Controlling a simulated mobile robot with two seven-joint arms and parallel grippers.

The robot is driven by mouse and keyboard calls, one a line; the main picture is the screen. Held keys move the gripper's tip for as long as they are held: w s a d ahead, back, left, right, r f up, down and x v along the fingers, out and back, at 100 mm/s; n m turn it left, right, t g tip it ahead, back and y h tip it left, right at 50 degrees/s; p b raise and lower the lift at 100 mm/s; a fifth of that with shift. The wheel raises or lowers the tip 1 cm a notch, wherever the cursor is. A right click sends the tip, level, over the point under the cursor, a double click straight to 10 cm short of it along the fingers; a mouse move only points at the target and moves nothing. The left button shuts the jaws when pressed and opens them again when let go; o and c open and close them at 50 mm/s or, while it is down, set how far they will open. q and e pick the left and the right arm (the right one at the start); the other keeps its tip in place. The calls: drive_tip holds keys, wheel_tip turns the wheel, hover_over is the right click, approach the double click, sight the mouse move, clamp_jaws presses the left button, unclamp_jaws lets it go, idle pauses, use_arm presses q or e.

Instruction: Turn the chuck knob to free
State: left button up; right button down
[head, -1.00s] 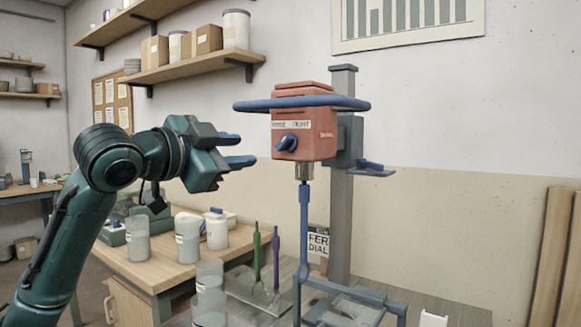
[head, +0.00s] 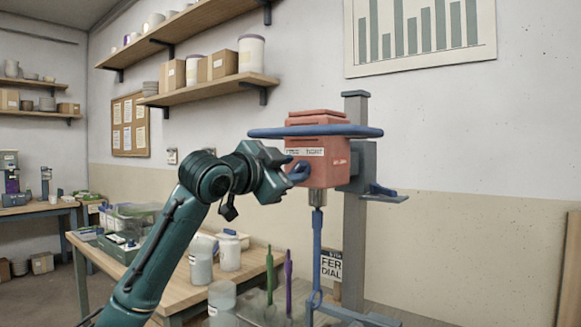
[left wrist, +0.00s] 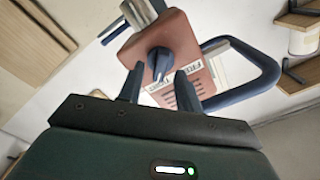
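The blue chuck knob (head: 298,173) sits on the front of the red mixer head (head: 322,160). In the left wrist view the knob (left wrist: 160,62) lies between the fingertips of my left gripper (left wrist: 158,82). The fingers are apart, one on each side of the knob, and I see gaps beside it. A white label with "FREE" and "TIGHT" (left wrist: 188,75) is beside the knob. The knob's pointer end is near the label, but I cannot tell exactly which word it marks. In the head view my left gripper (head: 284,172) reaches the knob from the left. My right gripper is not in view.
A blue handle bar (head: 315,132) crosses the mixer head. A blue shaft (head: 317,245) hangs below the chuck, in front of the grey column (head: 354,215). Jars (head: 229,250) and upright green and purple tools (head: 270,268) stand on the table below my arm.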

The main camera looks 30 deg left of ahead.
use_arm(q)
drive_tip(key=shift+w, duration=0.25)
clamp_jaws()
